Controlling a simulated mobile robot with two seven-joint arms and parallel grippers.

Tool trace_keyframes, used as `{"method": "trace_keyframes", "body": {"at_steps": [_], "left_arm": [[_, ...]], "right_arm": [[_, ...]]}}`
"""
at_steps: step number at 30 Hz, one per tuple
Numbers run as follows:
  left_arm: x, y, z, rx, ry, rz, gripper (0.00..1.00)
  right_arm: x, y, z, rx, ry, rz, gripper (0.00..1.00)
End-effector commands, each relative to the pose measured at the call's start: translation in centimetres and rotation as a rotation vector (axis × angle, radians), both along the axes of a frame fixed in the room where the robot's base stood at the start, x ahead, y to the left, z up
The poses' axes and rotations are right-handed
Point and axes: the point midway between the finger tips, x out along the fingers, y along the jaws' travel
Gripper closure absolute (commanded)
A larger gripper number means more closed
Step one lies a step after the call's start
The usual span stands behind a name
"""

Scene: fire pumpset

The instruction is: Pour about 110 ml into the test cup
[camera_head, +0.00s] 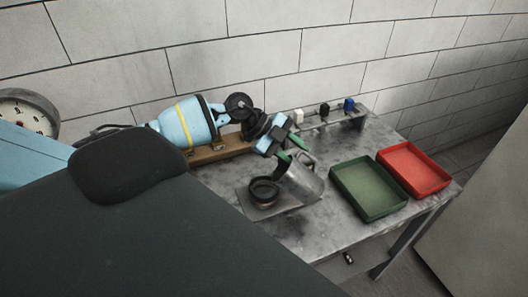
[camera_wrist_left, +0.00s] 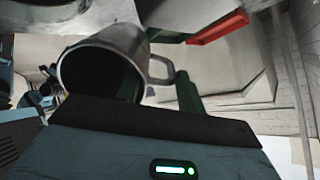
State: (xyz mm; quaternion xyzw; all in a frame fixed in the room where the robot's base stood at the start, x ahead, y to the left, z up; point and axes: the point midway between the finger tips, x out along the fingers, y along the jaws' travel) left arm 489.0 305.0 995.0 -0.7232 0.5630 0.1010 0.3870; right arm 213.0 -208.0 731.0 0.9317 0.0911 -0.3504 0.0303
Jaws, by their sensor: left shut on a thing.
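A grey metal jug (camera_head: 302,181) is held by my left gripper (camera_head: 292,149), which has green fingers and is shut on it near the rim. The jug leans, close to the right side of a small round dark cup (camera_head: 263,191), which I take to be the test cup. That cup stands on a flat grey plate (camera_head: 286,208). In the left wrist view the jug (camera_wrist_left: 73,72) shows its open mouth and side handle, with a green finger (camera_wrist_left: 189,97) beside the handle. I cannot make out liquid in the jug or cup. My right gripper is not in view.
A green tray (camera_head: 369,211) and a red tray (camera_head: 413,192) stand on the right of the grey table. A rack (camera_head: 350,119) with white, black and blue knobs is at the back. A round gauge (camera_head: 28,107) is at the far left.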

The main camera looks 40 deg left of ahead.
Motion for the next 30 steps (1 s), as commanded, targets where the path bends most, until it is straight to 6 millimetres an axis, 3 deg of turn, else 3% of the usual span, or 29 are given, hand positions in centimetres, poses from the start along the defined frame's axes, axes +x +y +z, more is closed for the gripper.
{"method": "trace_keyframes", "body": {"at_steps": [30], "left_arm": [[0.15,-0.31,-0.29,0.062,0.029,-0.002,1.0]], "right_arm": [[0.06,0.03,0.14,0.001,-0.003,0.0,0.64]]}}
